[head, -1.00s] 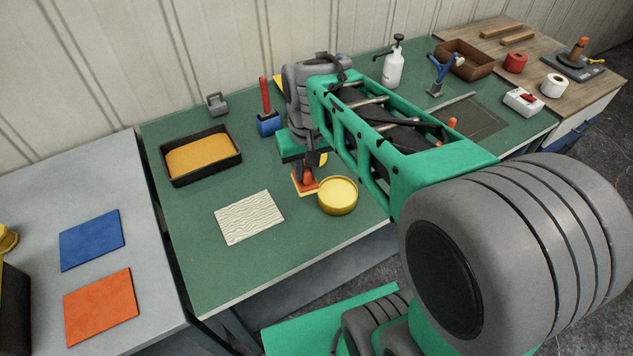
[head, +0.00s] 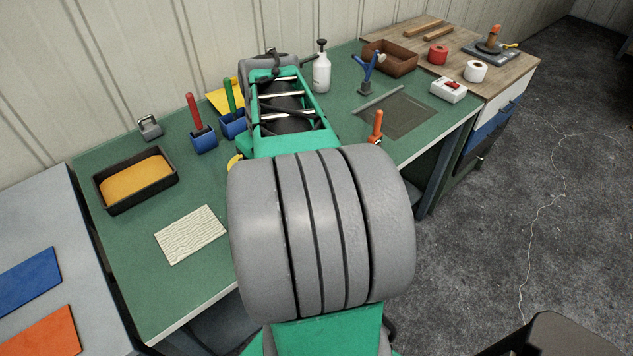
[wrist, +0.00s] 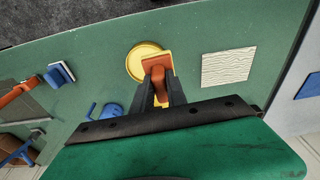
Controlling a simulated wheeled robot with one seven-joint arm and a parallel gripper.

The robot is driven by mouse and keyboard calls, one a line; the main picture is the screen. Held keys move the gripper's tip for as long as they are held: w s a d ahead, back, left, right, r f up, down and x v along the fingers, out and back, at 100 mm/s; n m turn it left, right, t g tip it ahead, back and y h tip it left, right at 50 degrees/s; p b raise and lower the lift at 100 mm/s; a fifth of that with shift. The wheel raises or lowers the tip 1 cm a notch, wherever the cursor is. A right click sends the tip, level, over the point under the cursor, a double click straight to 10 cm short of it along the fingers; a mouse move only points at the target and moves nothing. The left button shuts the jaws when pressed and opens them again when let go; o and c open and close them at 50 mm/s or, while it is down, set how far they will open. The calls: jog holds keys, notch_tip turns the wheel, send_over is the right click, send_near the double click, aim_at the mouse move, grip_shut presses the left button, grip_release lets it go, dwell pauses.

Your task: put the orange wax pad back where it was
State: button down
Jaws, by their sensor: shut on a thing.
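The orange wax pad (wrist: 157,65) is in the wrist view, an orange block on a yellow-orange square base. My gripper (wrist: 161,82) is shut on its upper part. The pad overlaps the right edge of a round yellow tin (wrist: 137,60) in that view; I cannot tell whether it touches the tin or hangs above it. In the head view my arm hides the pad, the gripper and most of the tin.
A cream textured sheet (head: 191,235) lies on the green bench (head: 150,290). A black tray with orange filling (head: 107,202), blue holders with red (head: 203,140) and green handles, and a white spray bottle (head: 321,70) stand behind. An orange-handled tool (head: 376,126) stands near the front edge.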

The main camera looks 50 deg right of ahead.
jog(key=s+d, duration=0.5)
jog(key=d, duration=0.1)
jog(key=shift+m, duration=0.3)
jog(key=w+d+f+p, duration=0.1)
jog(key=d+f, duration=0.2)
jog(key=d, duration=0.1)
jog(key=w+d+f+p, duration=0.1)
jog(key=d+f, duration=0.2)
jog(key=d, duration=0.1)
jog(key=w+d+f+p, duration=0.1)
jog(key=w+d+f, duration=0.1)
jog(key=d+f, duration=0.1)
jog(key=shift+d+f+p, duration=0.25)
jog(key=shift+d+p, duration=0.1)
jog(key=shift+d, duration=0.3)
jog(key=f, duration=0.1)
jog(key=f+p, duration=0.1)
jog(key=f, duration=0.1)
jog(key=shift+w+d+f+p, duration=0.1)
jog(key=shift+d+f+p, duration=0.1)
jog(key=shift+d+p, duration=0.1)
jog(key=shift+f+b, duration=0.3)
jog(key=shift+f, duration=0.1)
jog(key=c, duration=1.3)
grip_release()
jog(key=shift+r, duration=0.1)
